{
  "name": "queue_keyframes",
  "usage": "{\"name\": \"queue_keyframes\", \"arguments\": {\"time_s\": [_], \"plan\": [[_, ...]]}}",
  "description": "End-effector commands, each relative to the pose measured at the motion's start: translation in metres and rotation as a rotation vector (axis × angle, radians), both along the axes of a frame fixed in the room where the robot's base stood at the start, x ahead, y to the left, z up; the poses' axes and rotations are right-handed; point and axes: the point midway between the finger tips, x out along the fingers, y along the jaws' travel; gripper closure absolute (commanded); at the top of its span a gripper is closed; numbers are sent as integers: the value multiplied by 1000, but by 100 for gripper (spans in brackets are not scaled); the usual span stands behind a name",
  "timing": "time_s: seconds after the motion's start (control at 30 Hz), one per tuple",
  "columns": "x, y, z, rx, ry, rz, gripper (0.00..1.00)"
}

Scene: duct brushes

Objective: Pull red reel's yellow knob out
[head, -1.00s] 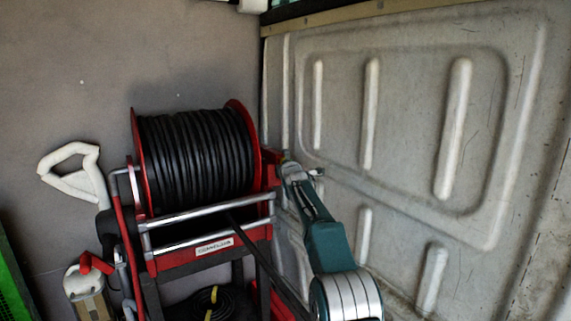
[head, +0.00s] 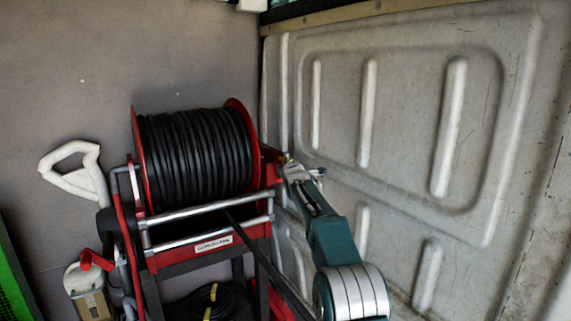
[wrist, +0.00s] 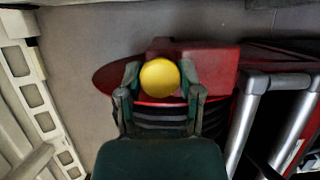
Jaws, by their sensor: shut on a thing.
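The red reel (head: 140,160) with black hose wound on it sits on a red and black frame in the head view. The reel's red side also shows in the wrist view (wrist: 115,77). The round yellow knob (wrist: 159,77) is between the two fingers of my gripper (wrist: 160,85) in the wrist view, which is shut on it. In the head view my gripper (head: 290,168) is at the right side of the reel. The knob is mostly hidden there.
The ribbed van wall panel (head: 405,130) stands close to the right of my arm. Silver rails (head: 205,208) cross the front of the reel frame. A white handle (head: 75,170) and a jug with a red top (head: 85,278) are at the left.

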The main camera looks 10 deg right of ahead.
Motion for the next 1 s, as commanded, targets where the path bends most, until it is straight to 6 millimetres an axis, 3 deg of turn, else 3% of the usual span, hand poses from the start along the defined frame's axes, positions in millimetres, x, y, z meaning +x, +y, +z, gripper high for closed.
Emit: {"name": "queue_keyframes", "arguments": {"time_s": [0.17,0.2,0.23,0.27,0.7,1.0], "plan": [[1,-5,-7,1,14,-6,100],[1,-5,-7,1,15,-7,35],[1,-5,-7,1,14,-7,22],[1,-5,-7,1,14,-6,18],[-1,-2,-3,1,7,-3,18],[-20,-2,-2,2,8,0,18]]}}
